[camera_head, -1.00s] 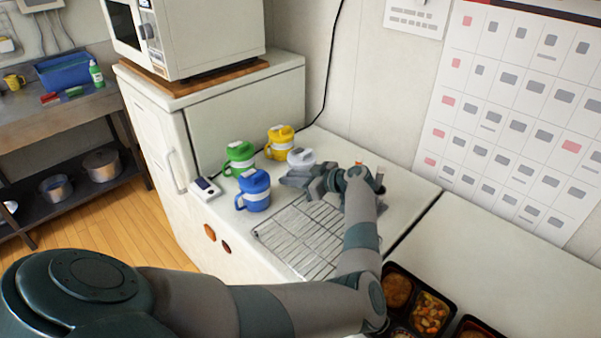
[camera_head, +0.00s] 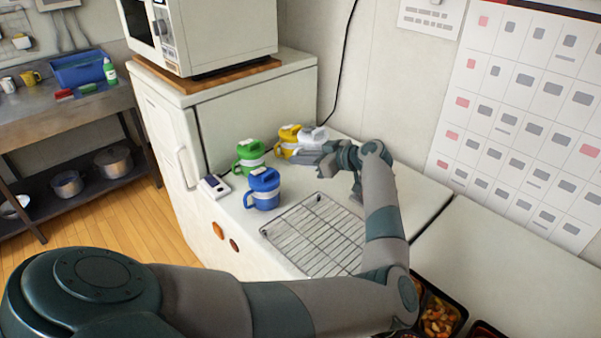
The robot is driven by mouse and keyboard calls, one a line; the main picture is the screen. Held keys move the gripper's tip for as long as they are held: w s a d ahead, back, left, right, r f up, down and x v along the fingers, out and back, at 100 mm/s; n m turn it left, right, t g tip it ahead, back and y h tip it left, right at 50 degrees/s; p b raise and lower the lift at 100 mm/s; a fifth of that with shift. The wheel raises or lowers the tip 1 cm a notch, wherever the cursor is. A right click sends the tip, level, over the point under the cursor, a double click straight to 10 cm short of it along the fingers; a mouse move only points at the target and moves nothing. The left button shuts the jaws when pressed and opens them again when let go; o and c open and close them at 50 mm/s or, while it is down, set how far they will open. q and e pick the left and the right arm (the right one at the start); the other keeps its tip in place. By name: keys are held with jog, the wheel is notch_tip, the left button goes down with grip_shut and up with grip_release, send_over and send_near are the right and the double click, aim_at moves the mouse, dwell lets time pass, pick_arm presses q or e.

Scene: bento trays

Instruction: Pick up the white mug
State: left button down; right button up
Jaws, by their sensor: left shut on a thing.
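The white mug (camera_head: 314,135) is at the back of the white counter, at the right of the yellow mug (camera_head: 290,136) and partly in front of it in the head view. My left gripper (camera_head: 312,153) is shut on the white mug, and its fingers hide the mug's lower part. I cannot tell whether the mug's base is clear of the counter. My right gripper is not in view.
A green mug (camera_head: 249,155) and a blue mug (camera_head: 264,188) stand at the left of the gripper. A wire rack (camera_head: 312,238) lies in front. Bento trays (camera_head: 449,306) with food are at the lower right. A microwave (camera_head: 215,35) stands behind.

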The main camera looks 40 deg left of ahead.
pick_arm(q)
jog(key=shift+r, duration=1.4)
